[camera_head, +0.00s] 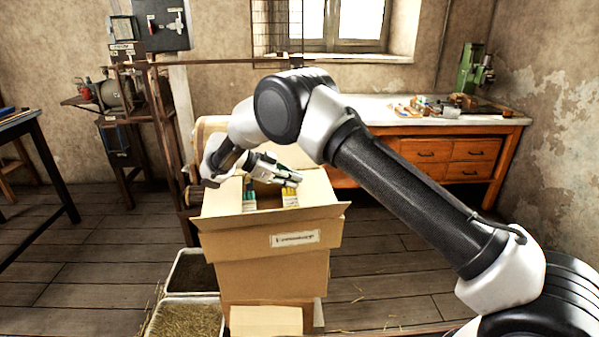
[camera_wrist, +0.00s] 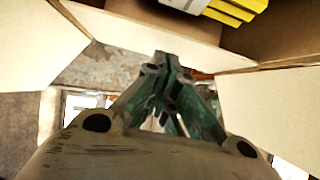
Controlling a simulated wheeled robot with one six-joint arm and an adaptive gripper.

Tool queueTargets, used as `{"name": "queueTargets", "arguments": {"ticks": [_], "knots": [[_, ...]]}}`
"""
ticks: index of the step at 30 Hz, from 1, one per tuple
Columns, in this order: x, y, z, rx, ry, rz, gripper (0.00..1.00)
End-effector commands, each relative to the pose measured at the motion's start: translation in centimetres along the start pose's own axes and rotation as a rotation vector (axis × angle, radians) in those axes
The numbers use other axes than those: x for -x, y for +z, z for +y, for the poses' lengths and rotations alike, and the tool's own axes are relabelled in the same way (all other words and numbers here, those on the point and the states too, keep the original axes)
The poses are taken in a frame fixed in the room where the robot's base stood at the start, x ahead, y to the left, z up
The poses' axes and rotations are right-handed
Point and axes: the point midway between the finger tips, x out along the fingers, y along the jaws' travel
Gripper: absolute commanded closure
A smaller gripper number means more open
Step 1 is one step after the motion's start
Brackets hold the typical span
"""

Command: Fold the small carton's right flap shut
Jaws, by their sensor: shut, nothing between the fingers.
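The open cardboard carton (camera_head: 228,243) stands at the centre of the head view, with a paper label on its front. Its front flap leans outward and its right flap (camera_head: 319,187) stands open at the right of the mouth. Bundles with yellow tops (camera_head: 290,196) and teal tops (camera_head: 249,200) show inside. My gripper (camera_head: 296,180) is over the carton's mouth, close to the right flap; I cannot tell whether they touch. Its fingers are shut and empty. In the wrist view, the shut fingertips (camera_wrist: 172,62) lie between pale cardboard panels, with yellow pieces (camera_wrist: 235,10) at the top.
A smaller carton (camera_head: 266,321) is below in front. A wooden workbench (camera_head: 440,135) with drawers is behind, and a metal stand with a handwheel (camera_head: 118,92) is at the back left. The floor at right is mostly clear.

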Motion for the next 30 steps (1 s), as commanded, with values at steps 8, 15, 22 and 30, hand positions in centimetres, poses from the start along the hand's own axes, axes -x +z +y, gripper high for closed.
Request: {"name": "queueTargets", "arguments": {"ticks": [8, 15, 22, 30], "knots": [[-0.6, 2.5, 0.0, 0.000, 0.000, -0.001, 1.00], [-1.0, 3.5, 0.0, 0.000, 0.000, -0.001, 1.00], [-1.1, 3.8, 0.0, -0.001, 0.000, -0.002, 1.00], [-1.1, 3.8, 0.0, 0.000, 0.000, -0.002, 1.00]]}}
